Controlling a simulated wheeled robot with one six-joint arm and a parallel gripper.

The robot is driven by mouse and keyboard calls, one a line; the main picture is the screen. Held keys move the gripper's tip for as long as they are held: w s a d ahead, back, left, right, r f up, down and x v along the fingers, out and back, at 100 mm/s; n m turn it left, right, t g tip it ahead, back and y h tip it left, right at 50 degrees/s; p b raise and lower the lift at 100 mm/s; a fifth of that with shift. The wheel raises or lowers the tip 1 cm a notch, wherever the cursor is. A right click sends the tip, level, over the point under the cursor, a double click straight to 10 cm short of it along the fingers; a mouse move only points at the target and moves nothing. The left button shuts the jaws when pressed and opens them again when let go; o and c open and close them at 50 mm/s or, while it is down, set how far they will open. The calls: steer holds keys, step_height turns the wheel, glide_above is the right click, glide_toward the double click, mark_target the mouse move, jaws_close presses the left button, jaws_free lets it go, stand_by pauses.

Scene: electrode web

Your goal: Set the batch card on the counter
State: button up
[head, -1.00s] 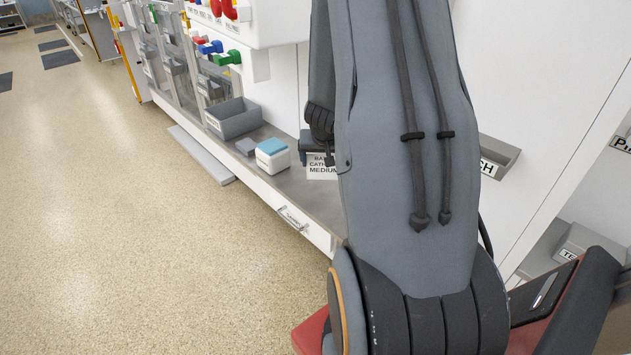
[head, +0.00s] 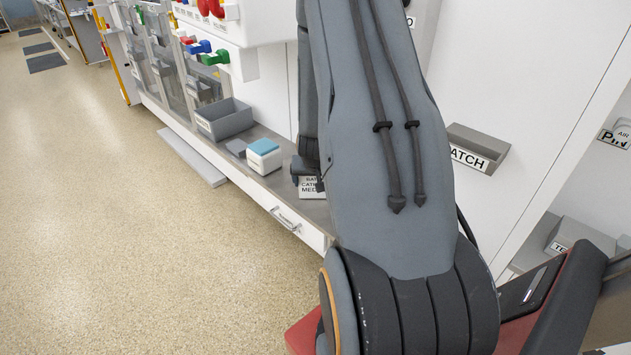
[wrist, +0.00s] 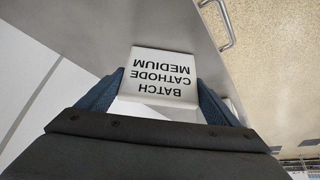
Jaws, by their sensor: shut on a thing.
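The batch card (wrist: 162,78) is white with black text reading "BATCH CATHODE MEDIUM", upside down in the wrist view. My gripper (wrist: 162,92) is shut on it, with a blue finger at each side. In the head view the card (head: 312,187) shows below my dark gripper (head: 304,169), partly hidden by my arm. The grey counter (head: 284,187) lies behind and below the card. I cannot tell whether the card touches the counter.
A drawer handle (head: 284,219) is on the front. A "BATCH" holder (head: 478,148) is on the wall at right.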

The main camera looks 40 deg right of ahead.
steer(key=shift+f, duration=0.15)
steer(key=o, duration=0.9)
steer(key=shift+a+r, duration=0.1)
steer(key=shift+r, duration=0.35)
steer(key=v, duration=1.1)
steer(key=a+r+n+y, duration=0.2)
steer(key=a+r+n, duration=0.1)
steer(key=a, duration=0.8)
steer(key=s+a+r+n+g, duration=0.1)
steer(key=s+a, duration=0.3)
steer(key=a, duration=0.1)
steer(key=s+a+r+n+g+y, duration=0.1)
steer(key=s+a+r+n, duration=0.1)
steer(key=a, duration=0.4)
steer(key=s+a+r+n+g+y, duration=0.1)
steer(key=s+a+n, duration=0.1)
steer(key=s+a, duration=0.3)
steer(key=shift+s+a+r, duration=0.25)
steer(key=shift+s+a, duration=0.1)
steer(key=shift+a, duration=0.2)
